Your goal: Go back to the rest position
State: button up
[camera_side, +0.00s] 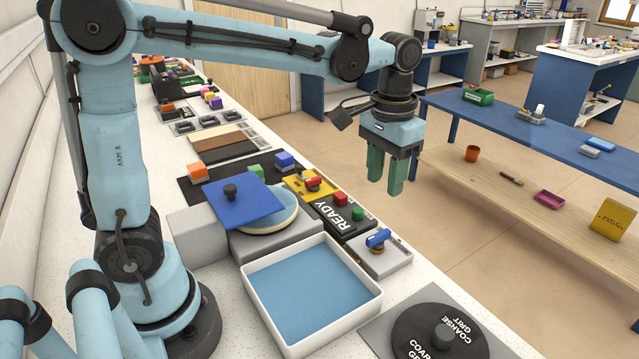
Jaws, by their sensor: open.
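My gripper (385,182) shows in the side view with its two green fingers pointing down. The fingers are apart with nothing between them. It hangs in the air to the upper right of the black READY panel (329,219), clear of everything. My arm reaches out from the left to hold it there.
A blue plate with a black knob (252,207) lies tilted over a round disc (268,222) on a grey block. A white tray with a blue floor (372,298) and a black coarse grit disc (410,325) stand in front. Blue benches (545,136) stand at right.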

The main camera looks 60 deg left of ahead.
jog(key=s+a+f+t, duration=0.2)
jog(key=s+a+t, duration=0.2)
jog(key=s+t, duration=0.3)
jog(key=shift+s+f, duration=0.4)
jog(key=shift+s, duration=0.85)
